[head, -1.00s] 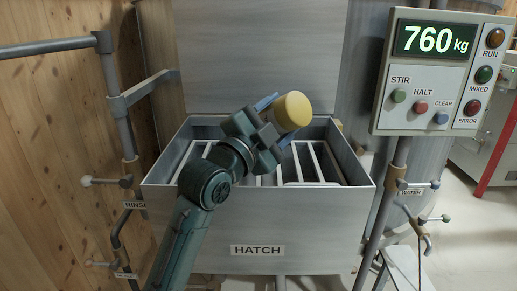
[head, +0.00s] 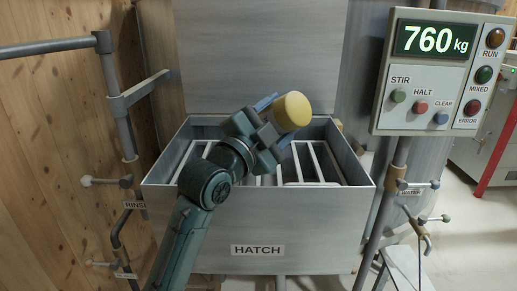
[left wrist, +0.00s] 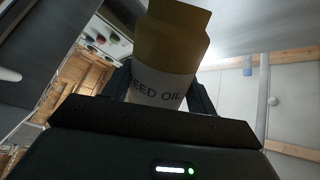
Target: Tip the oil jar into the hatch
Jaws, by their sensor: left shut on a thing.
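The oil jar (head: 292,110) is yellow and is held above the open hatch (head: 258,228). In the left wrist view the jar (left wrist: 163,88) shows a white label reading "EED OIL", with its first letter hidden. My left gripper (head: 273,120) is shut on the jar. The jar is tilted in the head view, with its round yellow end toward the upper right. The hatch is a grey metal box with a slatted grate inside and its lid standing up behind. I cannot see any oil flowing. My right gripper is not in view.
A control panel (head: 438,72) at the right reads 760 kg and has several buttons. Pipes with valve handles, one labelled RINSE (head: 135,205) and one labelled WATER (head: 410,191), stand on both sides of the hatch. A wooden wall is at the left.

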